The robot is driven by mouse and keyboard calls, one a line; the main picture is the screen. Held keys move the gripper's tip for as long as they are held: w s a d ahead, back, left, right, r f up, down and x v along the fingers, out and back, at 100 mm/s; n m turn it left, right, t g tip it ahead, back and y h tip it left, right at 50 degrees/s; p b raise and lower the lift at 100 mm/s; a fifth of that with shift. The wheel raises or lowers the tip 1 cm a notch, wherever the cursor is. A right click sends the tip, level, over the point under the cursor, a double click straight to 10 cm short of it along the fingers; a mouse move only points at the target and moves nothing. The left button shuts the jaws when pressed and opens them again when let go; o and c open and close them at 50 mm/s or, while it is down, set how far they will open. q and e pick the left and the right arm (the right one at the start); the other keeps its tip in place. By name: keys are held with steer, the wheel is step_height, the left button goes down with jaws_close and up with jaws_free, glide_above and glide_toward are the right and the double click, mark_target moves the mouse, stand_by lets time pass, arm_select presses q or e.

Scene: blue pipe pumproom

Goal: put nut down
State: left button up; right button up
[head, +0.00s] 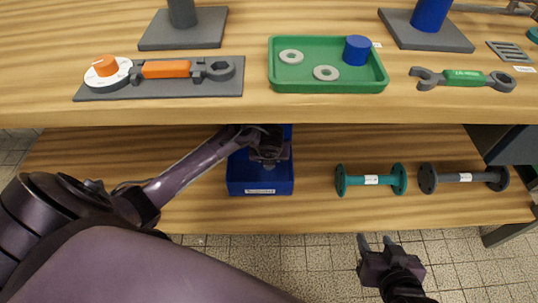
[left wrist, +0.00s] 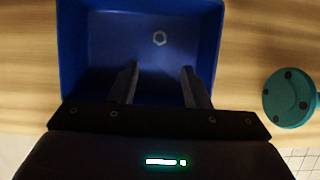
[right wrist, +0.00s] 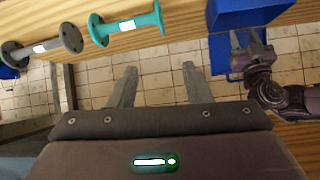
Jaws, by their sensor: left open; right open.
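My right gripper (head: 376,240) is open and empty in front of the lower shelf, over the tiled floor.
A teal flanged pipe (head: 371,180) and a dark grey one (head: 463,178) lie right of the bin on the lower shelf. Above, the upper shelf's edge (head: 300,115) overhangs. It carries a green tray (head: 330,87) with washers and a wrench (head: 465,78).

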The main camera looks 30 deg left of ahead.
arm_select(q)
steer(key=s+d+n+t+h, duration=0.1)
steer(key=s+d+n+h, duration=0.3)
steer(key=d, duration=0.5)
steer(key=s+d+n+h, duration=0.1)
steer(key=s+d+n, duration=0.5)
steer(key=s+d, duration=0.15)
steer(key=s+d+r+n+t+h, duration=0.2)
steer(key=s+d+r+n, duration=0.3)
steer(key=r+n, duration=0.5)
steer(key=n+t, duration=0.1)
steer(key=n, duration=0.4)
steer(key=shift+r+t, duration=0.15)
steer(key=shift+t, duration=0.15)
arm_select(e)
steer(key=shift+s+d+f+g, duration=0.15)
steer(key=shift+s+f+g, duration=0.45)
steer(key=shift+f, duration=0.25)
steer(key=shift+s, duration=0.1)
